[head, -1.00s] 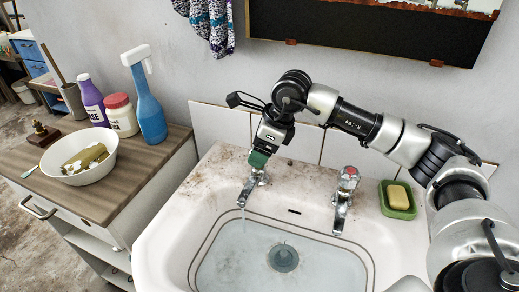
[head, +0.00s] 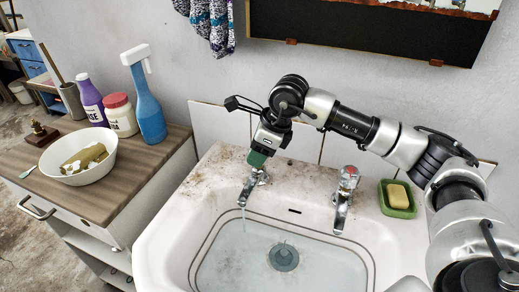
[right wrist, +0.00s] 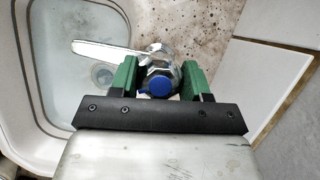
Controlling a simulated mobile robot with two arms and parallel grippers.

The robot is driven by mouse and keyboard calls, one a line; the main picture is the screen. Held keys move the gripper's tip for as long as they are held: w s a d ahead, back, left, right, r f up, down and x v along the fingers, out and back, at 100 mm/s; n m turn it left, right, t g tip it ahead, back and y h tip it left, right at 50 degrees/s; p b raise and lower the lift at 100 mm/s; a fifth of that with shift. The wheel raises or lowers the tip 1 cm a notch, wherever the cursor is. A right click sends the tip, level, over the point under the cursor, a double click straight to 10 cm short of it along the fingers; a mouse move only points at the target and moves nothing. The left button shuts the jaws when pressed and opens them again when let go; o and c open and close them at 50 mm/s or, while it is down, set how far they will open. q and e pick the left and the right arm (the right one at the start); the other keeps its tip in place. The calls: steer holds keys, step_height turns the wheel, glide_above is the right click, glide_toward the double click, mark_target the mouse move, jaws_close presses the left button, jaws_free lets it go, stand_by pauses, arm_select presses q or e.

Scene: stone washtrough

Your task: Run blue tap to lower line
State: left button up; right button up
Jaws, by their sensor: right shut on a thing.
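The blue tap is the left chrome tap (head: 250,187) on the white sink (head: 185,212); in the right wrist view its blue cap (right wrist: 155,84) shows between the fingers. My right gripper (head: 258,163) is shut on its top, with one green finger on each side. A thin stream of water (head: 243,222) runs from its spout. Pale water (head: 235,262) stands in the basin. Dark lines (head: 213,233) run round the basin wall, with the water surface below the upper one; I cannot clearly tell its gap to the lower line. My left gripper is not in view.
A red-capped tap (head: 342,195) stands right of the blue one, beside a green soap dish (head: 399,207). A drain (head: 283,257) shows under the water. A wooden-topped cabinet (head: 160,160) at left holds a bowl (head: 93,172), a blue spray bottle (head: 149,108) and other bottles.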

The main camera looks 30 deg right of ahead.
steer(key=shift+r, duration=0.1)
steer(key=m+t+h+b, duration=0.1)
steer(key=m, duration=0.3)
steer(key=shift+w+d+b, duration=0.1)
steer(key=shift+b, duration=0.3)
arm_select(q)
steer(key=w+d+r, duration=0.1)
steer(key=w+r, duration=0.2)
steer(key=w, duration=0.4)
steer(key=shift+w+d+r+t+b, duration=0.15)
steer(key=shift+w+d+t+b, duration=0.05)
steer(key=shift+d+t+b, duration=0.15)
arm_select(e)
steer(key=shift+r+m+t+h, duration=0.15)
steer(key=shift+m+t+h, duration=0.25)
steer(key=shift+m, duration=0.8)
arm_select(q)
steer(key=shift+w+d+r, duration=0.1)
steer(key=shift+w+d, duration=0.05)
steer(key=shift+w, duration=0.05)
arm_select(e)
steer(key=shift+d, duration=0.1)
steer(key=o, duration=0.7)
steer(key=shift+o, duration=1.1)
